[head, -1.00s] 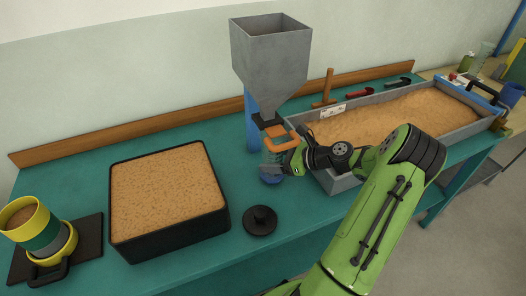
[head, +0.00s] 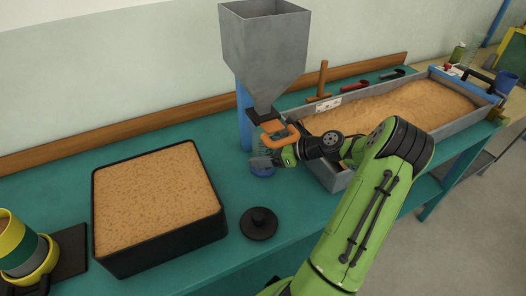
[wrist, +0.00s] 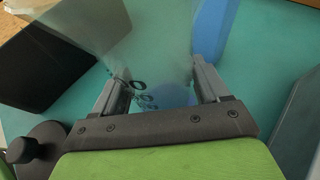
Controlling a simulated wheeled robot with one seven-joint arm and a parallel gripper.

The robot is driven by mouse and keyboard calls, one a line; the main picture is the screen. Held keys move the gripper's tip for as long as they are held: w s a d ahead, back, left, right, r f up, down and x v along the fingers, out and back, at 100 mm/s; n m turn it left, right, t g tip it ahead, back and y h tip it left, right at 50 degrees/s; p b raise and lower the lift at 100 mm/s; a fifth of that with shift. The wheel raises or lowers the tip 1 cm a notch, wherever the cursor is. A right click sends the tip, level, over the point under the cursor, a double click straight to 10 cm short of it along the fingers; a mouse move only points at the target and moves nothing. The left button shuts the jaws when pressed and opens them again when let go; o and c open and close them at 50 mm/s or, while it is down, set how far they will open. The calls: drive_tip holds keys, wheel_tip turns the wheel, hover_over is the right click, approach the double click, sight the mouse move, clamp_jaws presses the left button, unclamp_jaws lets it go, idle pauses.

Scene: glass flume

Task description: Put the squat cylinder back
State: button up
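The squat cylinder (wrist: 155,60) looks like a clear, see-through vessel with dark ring-shaped marks in the wrist view. In the head view its bluish base (head: 262,171) shows just below my gripper (head: 260,161), beside the hopper's blue post. My gripper's two fingers (wrist: 160,85) are spread, one on each side of the clear wall, and appear shut on it. My fingers hide part of the vessel in the head view. I cannot tell whether its base touches the bench.
A black sand box (head: 160,250) stands left, a black knobbed lid (head: 259,224) in front.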

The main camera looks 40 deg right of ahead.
drive_tip(key=o, duration=0.3)
drive_tip(key=shift+r, duration=0.1)
drive_tip(key=p+v, duration=0.5)
drive_tip(key=v, duration=0.7)
